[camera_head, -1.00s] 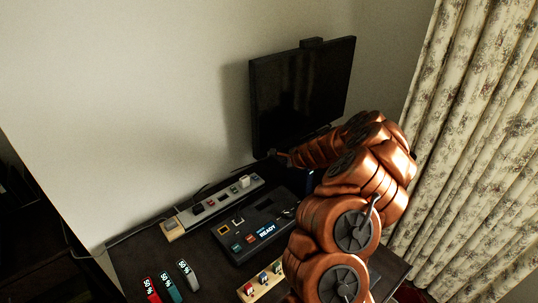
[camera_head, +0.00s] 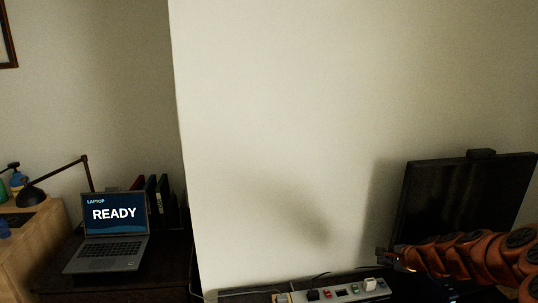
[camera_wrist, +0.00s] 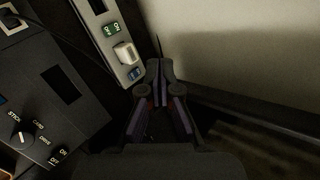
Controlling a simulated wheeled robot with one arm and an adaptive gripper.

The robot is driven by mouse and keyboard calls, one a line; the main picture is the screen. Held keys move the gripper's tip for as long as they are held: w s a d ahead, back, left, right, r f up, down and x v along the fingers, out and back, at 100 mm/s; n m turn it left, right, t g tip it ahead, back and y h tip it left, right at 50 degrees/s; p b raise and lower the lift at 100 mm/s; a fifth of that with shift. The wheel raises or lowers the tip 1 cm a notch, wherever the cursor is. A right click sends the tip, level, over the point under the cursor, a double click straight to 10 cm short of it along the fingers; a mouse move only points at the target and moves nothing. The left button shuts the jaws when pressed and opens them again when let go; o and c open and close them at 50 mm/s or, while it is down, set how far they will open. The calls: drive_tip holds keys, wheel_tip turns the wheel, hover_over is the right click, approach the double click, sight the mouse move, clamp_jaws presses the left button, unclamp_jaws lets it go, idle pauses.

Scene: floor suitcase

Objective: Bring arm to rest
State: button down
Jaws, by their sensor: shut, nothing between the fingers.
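My copper-coloured arm (camera_head: 470,256) reaches in from the right edge in the head view, in front of the dark monitor. My gripper (camera_head: 386,256) is at its left end, a little above the power strip and close to the wall. In the wrist view my gripper (camera_wrist: 158,98) points away from the camera, its fingers together with nothing held. It is just right of the power strip, above a dark surface.
The power strip (camera_head: 328,295) with plugs lies on the dark desk. The monitor (camera_head: 455,200) stands behind my arm. A dark device with a knob (camera_wrist: 62,88) sits left in the wrist view. An open laptop (camera_head: 113,215) and lamp (camera_head: 60,181) are far left.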

drive_tip(key=s+a+r+n+g+y, duration=0.1)
drive_tip(key=s+a+r+n, duration=0.15)
drive_tip(key=a, duration=0.35)
drive_tip(key=s+a+r+n+g+y, duration=0.1)
drive_tip(key=s+a+r+n, duration=0.2)
drive_tip(key=a, duration=0.4)
drive_tip(key=s+a+r+n+g, duration=0.35)
drive_tip(key=s+a+n, duration=0.25)
drive_tip(key=s+a, duration=0.35)
drive_tip(key=s+d+n+g+h, duration=0.1)
drive_tip(key=s+n, duration=0.3)
drive_tip(key=s, duration=1.2)
drive_tip(key=s+d+n+g+h, duration=0.2)
drive_tip(key=s+n+g+h, duration=0.1)
drive_tip(key=s, duration=1.3)
drive_tip(key=shift+d+r+n+g+h, duration=0.3)
drive_tip(key=shift+r+n+g+h, duration=0.1)
drive_tip(key=shift+g, duration=0.25)
